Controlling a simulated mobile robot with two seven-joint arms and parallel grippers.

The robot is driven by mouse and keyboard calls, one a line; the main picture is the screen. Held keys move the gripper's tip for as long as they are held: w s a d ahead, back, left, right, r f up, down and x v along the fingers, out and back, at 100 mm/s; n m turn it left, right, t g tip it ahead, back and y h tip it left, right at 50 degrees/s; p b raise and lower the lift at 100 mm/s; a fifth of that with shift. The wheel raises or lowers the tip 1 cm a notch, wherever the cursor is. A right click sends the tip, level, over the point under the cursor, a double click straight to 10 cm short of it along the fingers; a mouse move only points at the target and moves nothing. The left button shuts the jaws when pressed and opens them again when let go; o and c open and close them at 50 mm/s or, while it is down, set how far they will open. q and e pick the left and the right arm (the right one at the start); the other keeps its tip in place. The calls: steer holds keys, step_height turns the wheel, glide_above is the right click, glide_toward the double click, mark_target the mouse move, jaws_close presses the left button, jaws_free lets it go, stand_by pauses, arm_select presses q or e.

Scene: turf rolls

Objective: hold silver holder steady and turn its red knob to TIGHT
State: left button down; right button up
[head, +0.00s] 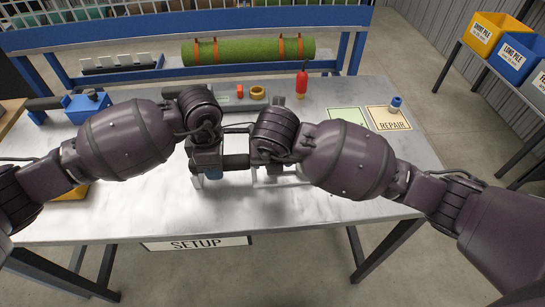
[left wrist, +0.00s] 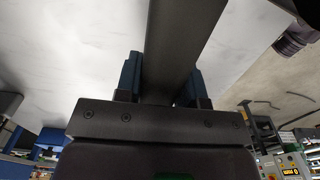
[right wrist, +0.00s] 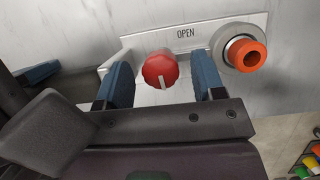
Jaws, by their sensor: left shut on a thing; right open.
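The silver holder (right wrist: 205,38) is a pale plate marked OPEN in the right wrist view. Its red knob (right wrist: 160,70) has a white line that points down in the picture, away from OPEN; no TIGHT mark is visible. My right gripper (right wrist: 164,82) is open, its blue-padded fingers apart on either side of the knob. My left gripper (left wrist: 160,82) is shut on a dark grey bar (left wrist: 178,45); whether the bar belongs to the holder cannot be told. In the head view the left gripper (head: 208,178) is beside the holder (head: 282,178), which my right arm mostly hides.
A grey ring with an orange core (right wrist: 240,55) sits close to the knob. A green turf roll (head: 248,51) lies behind the table (head: 140,215). A red-handled tool (head: 302,82), a blue clamp-like tool (head: 88,105) and a REPAIR card (head: 384,122) are on it.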

arm_select(q)
steer(key=shift+s+f, duration=0.1)
steer(key=shift+f, duration=0.2)
arm_select(e)
steer(key=v, duration=1.1)
steer(key=shift+s+r, duration=0.15)
steer(key=shift+r, duration=0.25)
